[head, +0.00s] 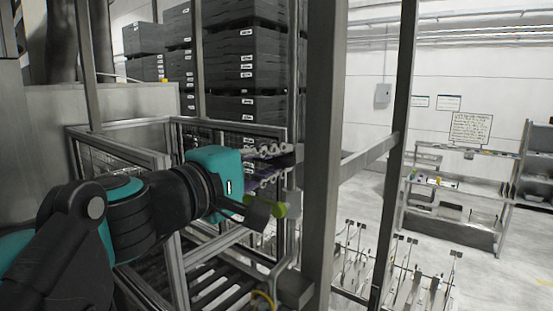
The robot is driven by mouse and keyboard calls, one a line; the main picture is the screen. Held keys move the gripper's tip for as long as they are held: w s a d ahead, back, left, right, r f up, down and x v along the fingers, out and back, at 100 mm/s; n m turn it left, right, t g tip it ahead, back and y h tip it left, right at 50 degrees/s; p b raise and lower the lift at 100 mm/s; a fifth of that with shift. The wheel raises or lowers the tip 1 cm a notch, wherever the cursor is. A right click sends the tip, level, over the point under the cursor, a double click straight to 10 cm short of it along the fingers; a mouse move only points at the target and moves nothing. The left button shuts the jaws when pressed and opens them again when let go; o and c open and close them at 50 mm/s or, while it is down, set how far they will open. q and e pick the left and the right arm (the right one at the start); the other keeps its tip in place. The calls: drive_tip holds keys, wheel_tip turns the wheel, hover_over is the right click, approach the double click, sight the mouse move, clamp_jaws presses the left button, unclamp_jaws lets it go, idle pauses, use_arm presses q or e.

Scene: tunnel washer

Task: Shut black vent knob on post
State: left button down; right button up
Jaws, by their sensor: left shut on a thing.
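My left gripper (284,164) reaches in from the left, past a teal wrist, to the metal post (321,150) in the middle of the head view. Its fingers are small and partly hidden by the wrist. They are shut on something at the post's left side. I cannot make out the black vent knob clearly; it seems hidden between the fingers. A round green knob (280,210) shows just below the gripper, apart from the fingers. My right gripper is not in view.
A metal-framed cage (118,126) with rollers (215,290) below stands around my left arm. Stacked black crates (246,70) are behind it. A second upright (396,150) and a crossbar stand right of the post.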

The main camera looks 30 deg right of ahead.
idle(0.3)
use_arm(q)
drive_tip(key=c, duration=1.6)
unclamp_jaws()
drive_tip(key=v, duration=1.2)
drive_tip(key=shift+f, duration=0.1)
